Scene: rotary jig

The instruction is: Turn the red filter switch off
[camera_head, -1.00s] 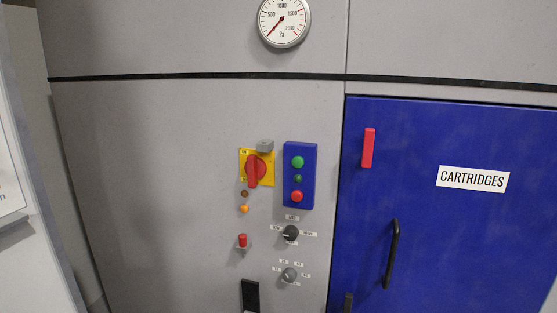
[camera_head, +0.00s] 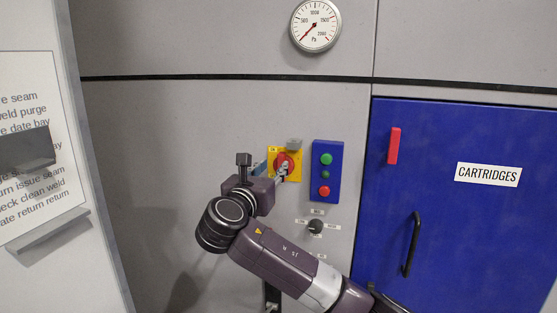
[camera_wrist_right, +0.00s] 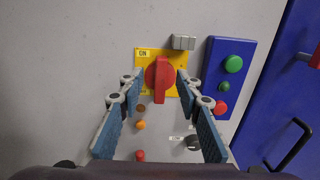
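The red filter switch (camera_head: 284,163) is a red rotary handle on a yellow plate on the grey panel. In the right wrist view the red handle (camera_wrist_right: 160,78) points downward, and the plate (camera_wrist_right: 143,54) shows "ON" at its upper left. A grey block (camera_wrist_right: 183,42) sits at the plate's upper right corner. My right gripper (camera_wrist_right: 157,84) is open, its blue-padded fingers on either side of the handle in that view. Whether they touch it I cannot tell. In the head view my right gripper (camera_head: 272,170) partly covers the plate. My left gripper is not in view.
A blue button box (camera_head: 327,171) with green and red buttons is close right of the switch. Small lamps (camera_wrist_right: 141,125) and a black knob (camera_head: 315,226) are below. A blue CARTRIDGES door (camera_head: 470,230) is at right, a white notice (camera_head: 40,205) at left.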

